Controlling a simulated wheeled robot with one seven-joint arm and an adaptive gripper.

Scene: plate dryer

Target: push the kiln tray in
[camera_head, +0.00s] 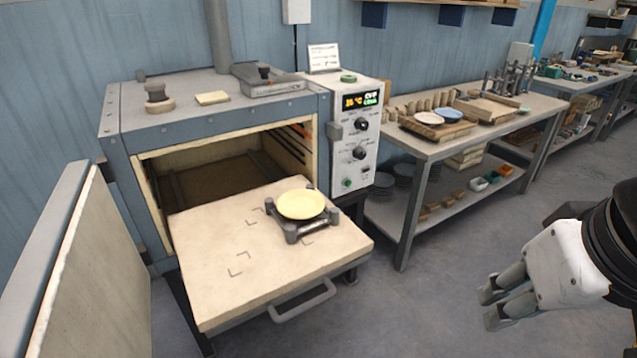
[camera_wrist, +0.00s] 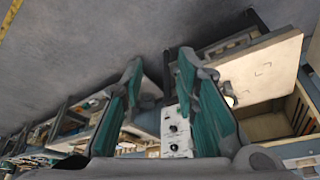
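The kiln tray (camera_head: 215,285) is a pale flat slab pulled out of the open kiln (camera_head: 215,110), with a grey bar handle (camera_head: 303,301) on its front edge. A yellow plate (camera_head: 301,204) rests on a dark stand (camera_head: 291,234) on the tray. The tray also shows in the wrist view (camera_wrist: 262,72). My gripper (camera_head: 490,303) is at the lower right of the head view, well to the right of the tray and apart from it. In the wrist view its two fingers (camera_wrist: 160,85) are spread with nothing between them.
The kiln door (camera_head: 95,285) stands open at the left. A control panel (camera_head: 358,145) is on the kiln's right side. A workbench (camera_head: 450,140) with plates and wooden blocks stands along the wall to the right. The grey floor (camera_head: 420,290) between tray and gripper is clear.

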